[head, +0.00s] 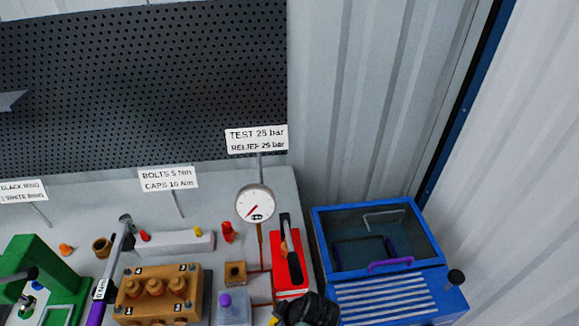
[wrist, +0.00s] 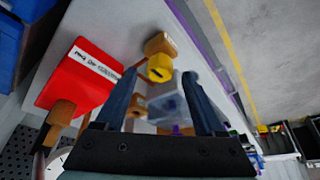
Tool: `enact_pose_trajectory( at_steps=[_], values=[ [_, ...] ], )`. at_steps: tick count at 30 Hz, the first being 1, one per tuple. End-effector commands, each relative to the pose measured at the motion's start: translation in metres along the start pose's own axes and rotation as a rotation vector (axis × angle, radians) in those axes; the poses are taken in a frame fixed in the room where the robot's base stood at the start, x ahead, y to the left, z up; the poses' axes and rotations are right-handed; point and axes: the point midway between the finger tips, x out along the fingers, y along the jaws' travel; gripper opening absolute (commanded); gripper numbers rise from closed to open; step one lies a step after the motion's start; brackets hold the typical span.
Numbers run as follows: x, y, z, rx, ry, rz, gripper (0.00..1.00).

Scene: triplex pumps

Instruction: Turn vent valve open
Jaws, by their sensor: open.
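A yellow knob (wrist: 160,68) on a brass body (wrist: 161,44), which looks like the vent valve, shows in the wrist view beside the red test pump (wrist: 68,84). My gripper (wrist: 159,76) is open, and the knob appears between its two fingertips. I cannot tell whether the fingers touch it. In the head view my dark gripper (head: 308,310) is at the bottom edge, in front of the red pump (head: 290,262). A bit of yellow (head: 273,321) shows just left of it; the rest of the valve is hidden or out of frame.
A pressure gauge (head: 255,203) stands on a brass pipe left of the pump. A clear container with a purple cap (head: 225,300) and a brass pump block (head: 133,292) are further left. A blue lidded box (head: 390,285) stands close on the right.

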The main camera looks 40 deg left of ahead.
Motion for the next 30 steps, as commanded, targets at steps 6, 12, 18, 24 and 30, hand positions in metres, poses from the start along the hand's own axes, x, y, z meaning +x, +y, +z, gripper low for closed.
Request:
enact_pose_trajectory(
  at_steps=[6, 12, 18, 24, 30],
  values=[
    [-0.043, 0.001, 0.000, 0.000, 0.002, 0.005, 0.71],
    [-0.079, 0.001, 0.001, 0.000, 0.000, 0.004, 0.71],
    [-0.099, 0.001, 0.001, 0.001, 0.000, 0.002, 0.71],
    [-0.103, 0.000, 0.000, 0.001, 0.000, 0.000, 0.71],
    [-0.103, 0.000, 0.000, 0.000, 0.000, 0.000, 0.71]
  ],
)
